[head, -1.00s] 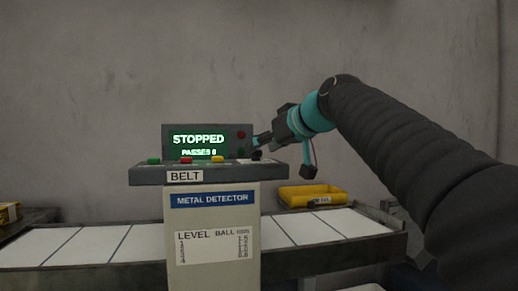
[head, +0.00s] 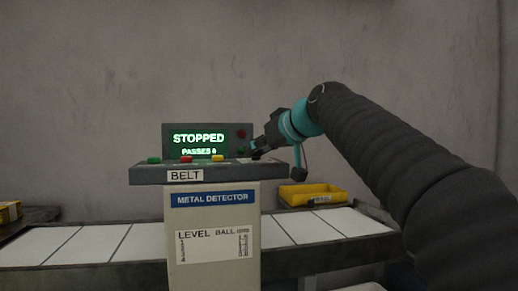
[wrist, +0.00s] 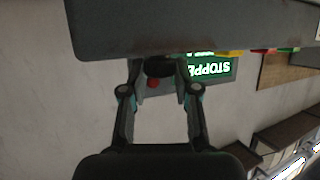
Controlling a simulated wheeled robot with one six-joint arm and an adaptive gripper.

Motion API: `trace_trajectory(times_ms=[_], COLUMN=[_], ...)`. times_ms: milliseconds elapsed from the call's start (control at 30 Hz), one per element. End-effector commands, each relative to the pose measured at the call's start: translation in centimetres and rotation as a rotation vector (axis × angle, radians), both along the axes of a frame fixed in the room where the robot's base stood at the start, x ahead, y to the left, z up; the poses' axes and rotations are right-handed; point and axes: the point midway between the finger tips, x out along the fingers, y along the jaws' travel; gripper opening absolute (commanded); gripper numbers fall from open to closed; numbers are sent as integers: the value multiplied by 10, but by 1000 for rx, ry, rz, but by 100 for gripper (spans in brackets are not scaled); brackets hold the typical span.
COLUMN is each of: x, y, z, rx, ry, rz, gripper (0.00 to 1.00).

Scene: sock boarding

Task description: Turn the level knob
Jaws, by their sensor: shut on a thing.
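The level knob (wrist: 159,69) is a small dark round knob at the right end of the console, and it shows between my fingertips in the wrist view. My gripper (head: 258,150) comes in from the right and is shut on it; its two fingers also show in the wrist view (wrist: 160,82), one on each side of the knob. In the head view my fingers mostly hide the knob. The knob's pointer or marks cannot be made out.
The console (head: 200,174) carries green, red and yellow buttons and a screen (head: 198,143) reading STOPPED, PASSES 0. Below it is a label sheet (head: 213,245) headed LEVEL. A belt (head: 330,225) runs behind, with a yellow tray (head: 311,195) at right.

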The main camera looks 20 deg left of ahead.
Motion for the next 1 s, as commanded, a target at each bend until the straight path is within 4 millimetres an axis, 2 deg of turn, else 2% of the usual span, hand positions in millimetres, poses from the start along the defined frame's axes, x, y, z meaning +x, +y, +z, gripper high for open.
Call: trace_trajectory(times_ms=[367,1000], x=[-2,-4], y=[1,6], z=[1,-1], rx=[-3,-5], ry=[0,1], rz=[-104,-493], gripper=[0,0])
